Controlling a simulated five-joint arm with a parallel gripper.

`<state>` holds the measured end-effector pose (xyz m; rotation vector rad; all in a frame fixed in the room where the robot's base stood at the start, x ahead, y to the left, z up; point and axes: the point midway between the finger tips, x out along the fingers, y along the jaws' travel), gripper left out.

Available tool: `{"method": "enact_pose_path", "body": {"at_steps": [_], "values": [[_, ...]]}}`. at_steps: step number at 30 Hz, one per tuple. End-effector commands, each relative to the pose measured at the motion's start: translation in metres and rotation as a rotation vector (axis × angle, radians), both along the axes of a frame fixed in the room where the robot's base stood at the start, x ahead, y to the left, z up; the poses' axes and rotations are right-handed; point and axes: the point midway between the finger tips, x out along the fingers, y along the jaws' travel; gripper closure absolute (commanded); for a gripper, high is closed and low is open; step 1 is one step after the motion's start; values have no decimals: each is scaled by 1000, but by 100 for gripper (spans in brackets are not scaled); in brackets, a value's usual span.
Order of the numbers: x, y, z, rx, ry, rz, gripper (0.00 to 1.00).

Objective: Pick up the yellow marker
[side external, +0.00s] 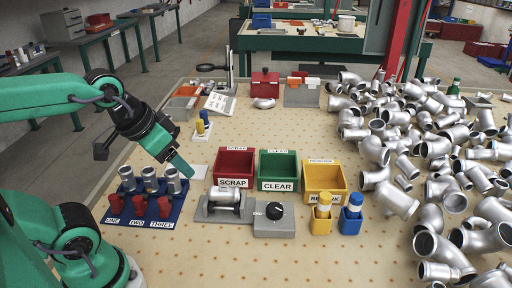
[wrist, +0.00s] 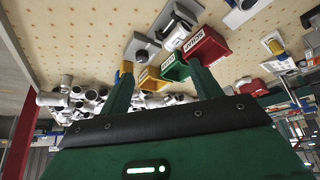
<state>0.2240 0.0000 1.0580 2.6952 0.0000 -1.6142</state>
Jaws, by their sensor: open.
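A small yellow marker (side external: 201,127) stands upright beside a blue one (side external: 205,117) on a pale pad, behind the bins. In the wrist view a yellow item (wrist: 275,47) at the right looks like the same marker. My gripper (side external: 184,166) is open and empty, above the table left of the red bin, in front of the marker. Its two fingers (wrist: 165,88) show apart in the wrist view, with bins beyond them.
Red SCRAP (side external: 233,183), green CLEAR (side external: 277,185) and yellow (side external: 324,162) bins stand mid-table. A blue rack (side external: 150,210) with red and metal cylinders is below my gripper. Many metal pipe fittings (side external: 435,150) crowd the right. The strip behind the bins is mostly clear.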

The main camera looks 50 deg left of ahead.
Motion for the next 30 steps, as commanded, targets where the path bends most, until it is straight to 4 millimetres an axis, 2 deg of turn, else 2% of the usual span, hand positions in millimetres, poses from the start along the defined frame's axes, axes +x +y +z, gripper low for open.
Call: {"method": "enact_pose_path", "body": {"at_steps": [6, 8, 20, 26, 30], "values": [[0, 0, 0, 0, 0, 0, 36], [0, 0, 0, 0, 0, 0, 45], [3, -1, 2, -2, 5, -1, 45], [19, -5, 10, -9, 33, -4, 45], [39, -12, 18, -18, 65, -6, 45]]}}
